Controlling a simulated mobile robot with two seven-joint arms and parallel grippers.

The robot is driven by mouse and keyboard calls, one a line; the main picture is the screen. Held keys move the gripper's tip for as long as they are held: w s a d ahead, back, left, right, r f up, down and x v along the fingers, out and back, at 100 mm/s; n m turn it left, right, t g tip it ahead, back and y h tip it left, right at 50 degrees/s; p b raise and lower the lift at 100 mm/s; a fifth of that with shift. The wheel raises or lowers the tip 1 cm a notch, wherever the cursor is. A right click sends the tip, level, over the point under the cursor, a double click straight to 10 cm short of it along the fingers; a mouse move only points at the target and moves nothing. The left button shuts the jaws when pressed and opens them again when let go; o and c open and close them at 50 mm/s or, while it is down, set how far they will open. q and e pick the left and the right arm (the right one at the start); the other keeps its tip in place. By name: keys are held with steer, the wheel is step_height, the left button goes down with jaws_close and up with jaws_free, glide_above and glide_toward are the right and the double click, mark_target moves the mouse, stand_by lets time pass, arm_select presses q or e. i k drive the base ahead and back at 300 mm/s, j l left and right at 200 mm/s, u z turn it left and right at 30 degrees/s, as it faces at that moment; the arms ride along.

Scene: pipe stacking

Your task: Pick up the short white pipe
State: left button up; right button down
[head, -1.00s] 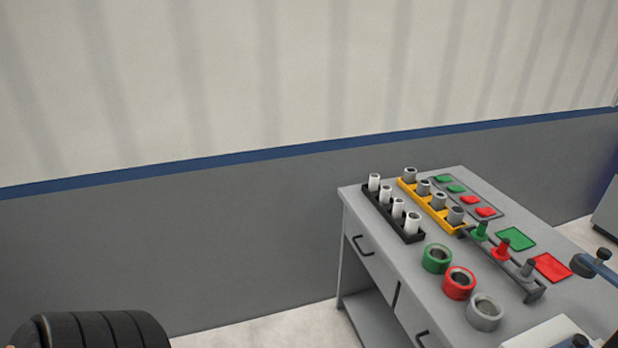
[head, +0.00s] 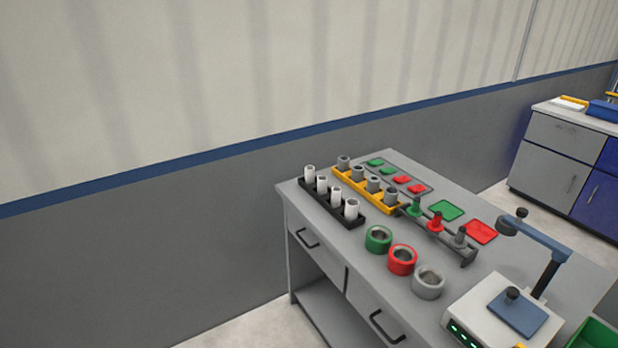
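Neither of my grippers is in view.
A yellow rack (head: 346,178) of grey pipes is right beside the black rack. Green (head: 378,240), red (head: 402,259) and grey (head: 428,281) rings lie in front. A device with a blue arm (head: 538,238) stands at the right. A wall runs behind the bench.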

mark_target(310, 170)
steer(key=z, duration=0.35)
steer(key=i+j+z, duration=0.1)
steer(key=z, duration=0.25)
steer(key=j+z, duration=0.2)
steer(key=z, duration=0.15)
steer(key=i+j+z, duration=0.1)
steer(key=j+z, duration=0.15)
steer(key=j, duration=0.2)
steer(key=i+j+z, duration=0.1)
steer(key=j+z, duration=0.2)
steer(key=j, duration=0.15)
steer(key=j+z, duration=0.15)
steer(key=j, duration=0.75)
steer(key=i, duration=0.05)
